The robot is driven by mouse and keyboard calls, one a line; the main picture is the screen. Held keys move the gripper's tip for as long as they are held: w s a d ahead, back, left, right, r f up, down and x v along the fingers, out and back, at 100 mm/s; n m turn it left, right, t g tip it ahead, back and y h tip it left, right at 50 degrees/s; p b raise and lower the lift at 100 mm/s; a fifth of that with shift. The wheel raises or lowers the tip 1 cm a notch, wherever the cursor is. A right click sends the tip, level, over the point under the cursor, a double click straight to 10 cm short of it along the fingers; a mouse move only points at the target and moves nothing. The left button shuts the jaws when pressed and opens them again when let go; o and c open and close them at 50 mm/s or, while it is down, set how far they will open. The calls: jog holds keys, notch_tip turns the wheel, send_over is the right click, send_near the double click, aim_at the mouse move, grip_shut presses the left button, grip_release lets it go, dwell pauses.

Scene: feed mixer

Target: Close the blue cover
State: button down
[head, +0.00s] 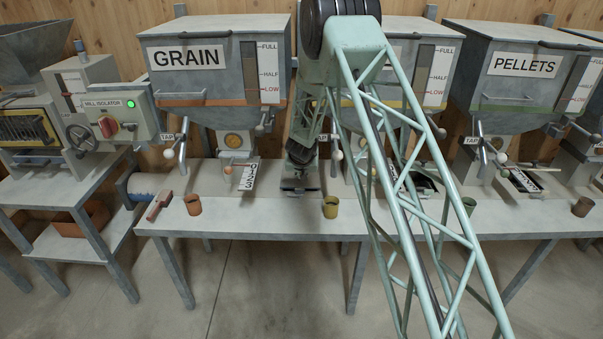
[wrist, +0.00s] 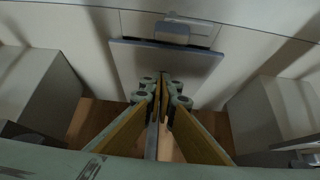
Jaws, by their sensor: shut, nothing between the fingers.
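In the wrist view, a flat blue-grey panel (wrist: 195,66) with a darker blue edge and a small block-like catch (wrist: 172,32) at its top lies in front of me. It appears to be the blue cover, but I cannot tell for sure or how far it stands open. My gripper (wrist: 161,80) is shut and empty, its tips over the panel's lower middle. I cannot tell whether they touch it. In the head view my arm hides much of the middle machine, and I cannot make out the cover there.
Hoppers labelled GRAIN (head: 190,56) and PELLETS (head: 525,65) stand along the back. Small cups, such as an orange one (head: 193,204) and a yellow one (head: 330,207), and a brush (head: 159,205) stand or lie on the bench (head: 270,222). Grey blocks flank my gripper in the wrist view.

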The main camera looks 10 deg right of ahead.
jog(key=shift+s+f, duration=0.2)
jog(key=shift+f, duration=0.45)
jog(key=shift+r, duration=0.3)
jog(key=shift+r+p, duration=1.85)
jog(key=shift+p, duration=0.2)
jog(key=s+f+v, duration=0.1)
jog(key=v, duration=0.8)
jog(key=shift+s+a+r+p, duration=0.2)
jog(key=shift+s+r+p, duration=0.05)
jog(key=shift+s+p, duration=0.2)
jog(key=shift+w, duration=0.1)
